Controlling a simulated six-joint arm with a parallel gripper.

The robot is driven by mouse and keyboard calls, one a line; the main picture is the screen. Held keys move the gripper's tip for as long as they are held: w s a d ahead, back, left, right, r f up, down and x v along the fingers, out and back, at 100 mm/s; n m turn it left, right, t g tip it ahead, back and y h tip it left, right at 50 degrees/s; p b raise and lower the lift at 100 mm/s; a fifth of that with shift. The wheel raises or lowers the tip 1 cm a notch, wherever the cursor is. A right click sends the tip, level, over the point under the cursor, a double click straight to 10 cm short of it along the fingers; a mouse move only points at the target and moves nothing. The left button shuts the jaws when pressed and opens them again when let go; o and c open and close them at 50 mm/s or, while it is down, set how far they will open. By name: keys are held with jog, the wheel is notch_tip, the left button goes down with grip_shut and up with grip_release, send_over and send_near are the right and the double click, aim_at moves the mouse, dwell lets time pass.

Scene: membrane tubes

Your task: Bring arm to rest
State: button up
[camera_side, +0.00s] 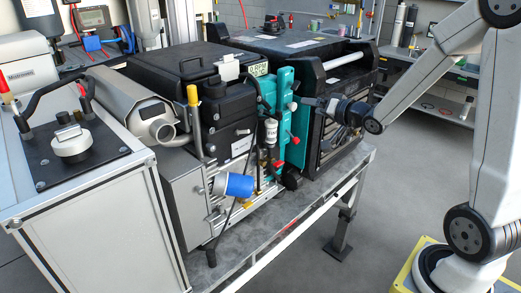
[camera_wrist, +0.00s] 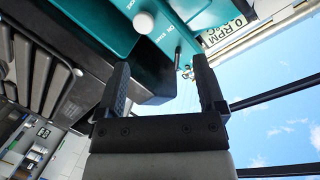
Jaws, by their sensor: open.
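My gripper (camera_side: 308,102) is at the front of the machine, beside the teal panel (camera_side: 287,92). It points left toward the panel; whether it touches cannot be told from the side view. In the wrist view my gripper (camera_wrist: 161,64) has its two dark fingers wide apart, with nothing held between them. Beyond the fingers, the teal panel (camera_wrist: 172,45) shows a white round knob (camera_wrist: 143,23) and a small dark lever. My arm reaches in from the right, above the floor.
A readout marked RPM (camera_side: 258,69) sits by the panel. A blue cylinder (camera_side: 239,185) and a yellow-topped handle (camera_side: 193,96) stick out at the machine's front. A black slatted frame (camera_side: 330,125) is close around my gripper. The grey floor (camera_side: 420,165) at right is open.

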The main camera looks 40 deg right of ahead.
jog(key=s+a+f+n+g+y, duration=0.1)
jog(key=s+a+f+n+g, duration=0.7)
jog(key=s+a+f+g, duration=0.4)
jog(key=s+a+g, duration=0.1)
jog(key=s+a, duration=0.2)
jog(key=shift+a+f+n, duration=0.3)
jog(key=shift+a+f, duration=0.1)
dwell(0.8)
